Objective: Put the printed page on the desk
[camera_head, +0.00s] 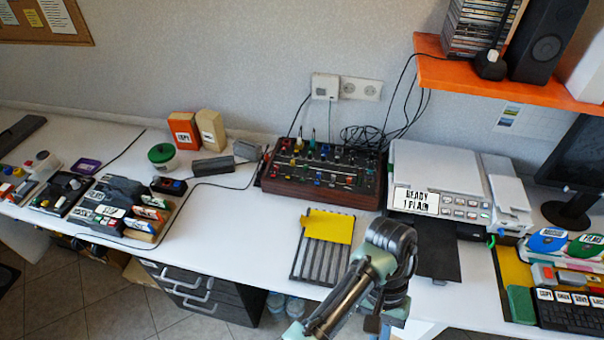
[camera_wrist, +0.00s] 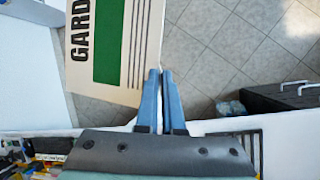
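The printed page (camera_wrist: 108,45) is a cream sheet with a green block, dark stripes and lettering starting "GARD". In the wrist view it is at upper left, in front of the floor. My gripper (camera_wrist: 161,72) has its two blue fingers almost together at the page's right edge and seems shut on it; the left finger hides the nearest part. In the head view my arm hides most of the gripper. The white desk (camera_head: 240,240) runs along the wall; its edge also shows in the wrist view (camera_wrist: 215,125).
The printer (camera_head: 435,170) stands at the right, with a dark mat (camera_head: 437,250) before it. A slatted rack (camera_head: 318,262) bears a yellow sheet (camera_head: 328,226). A knobbed mixer (camera_head: 322,175) stands behind. Bare desk lies left of the rack. An orange shelf (camera_head: 500,85) hangs upper right.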

